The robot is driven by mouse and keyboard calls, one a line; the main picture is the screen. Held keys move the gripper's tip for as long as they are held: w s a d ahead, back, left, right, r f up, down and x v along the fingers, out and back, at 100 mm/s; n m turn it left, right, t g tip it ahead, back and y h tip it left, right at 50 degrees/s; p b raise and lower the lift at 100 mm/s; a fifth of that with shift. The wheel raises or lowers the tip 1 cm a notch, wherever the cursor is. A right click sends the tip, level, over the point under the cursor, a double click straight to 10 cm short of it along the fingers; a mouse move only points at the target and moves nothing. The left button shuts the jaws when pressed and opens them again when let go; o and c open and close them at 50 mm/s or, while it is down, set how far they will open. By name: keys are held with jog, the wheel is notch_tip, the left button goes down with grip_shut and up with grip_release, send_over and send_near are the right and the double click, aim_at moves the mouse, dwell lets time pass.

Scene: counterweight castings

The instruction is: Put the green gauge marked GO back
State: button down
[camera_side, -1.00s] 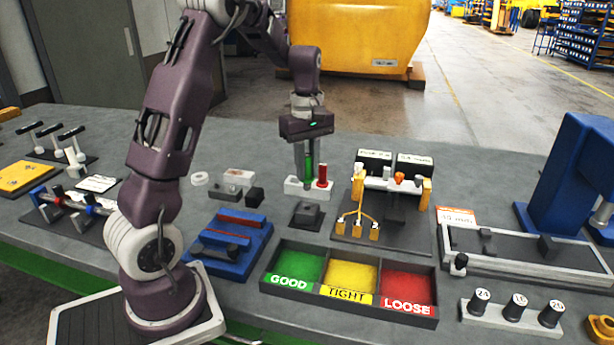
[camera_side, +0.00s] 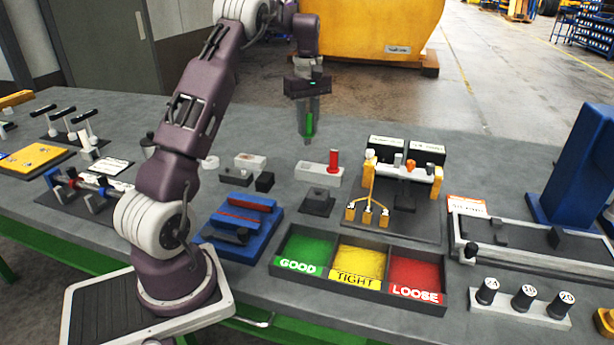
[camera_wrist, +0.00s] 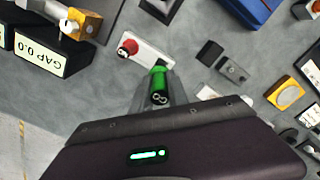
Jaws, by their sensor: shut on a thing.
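My gripper (camera_side: 308,128) is shut on the green gauge (camera_side: 309,123) and holds it upright in the air, clear of the bench. In the wrist view the green gauge (camera_wrist: 159,82) sits between the fingers, with pale lettering on its dark end that I cannot read surely. The white holder block (camera_side: 318,174) lies below and slightly right of the gripper. The red gauge (camera_side: 333,161) stands in its right part; the left part is empty. The wrist view also shows the holder (camera_wrist: 152,53) and the red gauge (camera_wrist: 128,47).
The GOOD, TIGHT, LOOSE tray (camera_side: 357,287) and a blue stand (camera_side: 237,225) are nearer. Grey and black blocks (camera_side: 249,163) lie left of the holder.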

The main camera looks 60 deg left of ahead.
jog(key=f, duration=0.3)
jog(key=a+f, duration=0.1)
jog(key=f, duration=0.6)
jog(key=shift+a, duration=0.15)
jog(key=shift+f, duration=0.1)
jog(key=c, duration=1.3)
grip_release()
